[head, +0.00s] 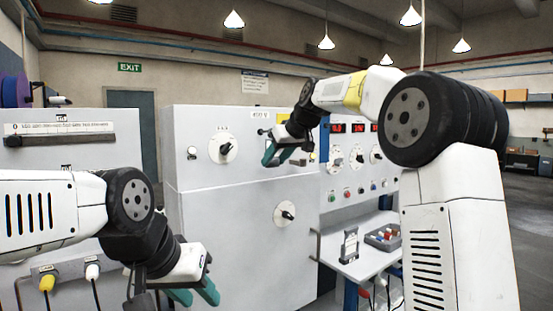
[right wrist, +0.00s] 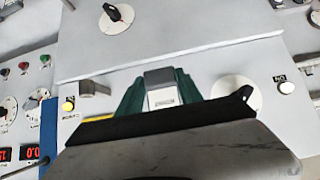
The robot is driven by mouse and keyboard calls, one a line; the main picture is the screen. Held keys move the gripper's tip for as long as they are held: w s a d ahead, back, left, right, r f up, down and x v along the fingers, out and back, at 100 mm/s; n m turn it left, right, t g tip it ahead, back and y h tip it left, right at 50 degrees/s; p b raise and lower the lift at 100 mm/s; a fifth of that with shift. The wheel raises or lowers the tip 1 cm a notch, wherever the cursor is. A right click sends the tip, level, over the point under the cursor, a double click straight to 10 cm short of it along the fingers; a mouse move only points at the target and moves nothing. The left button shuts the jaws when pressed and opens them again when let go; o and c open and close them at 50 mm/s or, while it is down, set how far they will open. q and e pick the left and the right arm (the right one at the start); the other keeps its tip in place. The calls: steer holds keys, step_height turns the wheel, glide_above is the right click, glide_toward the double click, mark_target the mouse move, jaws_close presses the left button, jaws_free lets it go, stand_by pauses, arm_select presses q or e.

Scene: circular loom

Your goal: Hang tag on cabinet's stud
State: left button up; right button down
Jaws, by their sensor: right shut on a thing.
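My right gripper (head: 283,158) is in front of the cabinet's (head: 240,185) upper panel, between a dial and the red displays. In the right wrist view its teal fingers (right wrist: 160,92) are shut on a small grey and white piece, which looks like the tag (right wrist: 163,97). The cabinet face lies behind it; whether it touches the face I cannot tell. My left gripper (head: 194,294) is open and empty at the lower left.
A dial (head: 222,147) and a lower knob (head: 284,213) sit on the cabinet front. Another panel with a dark bar (head: 60,141) stands at the left.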

steer(key=shift+f, duration=0.15)
steer(key=c, duration=0.7)
jaws_free()
steer(key=f+v, duration=0.1)
steer(key=v, duration=0.7)
steer(key=shift+s+d+r, duration=0.2)
steer(key=shift+s+d, duration=0.2)
steer(key=shift+s, duration=0.15)
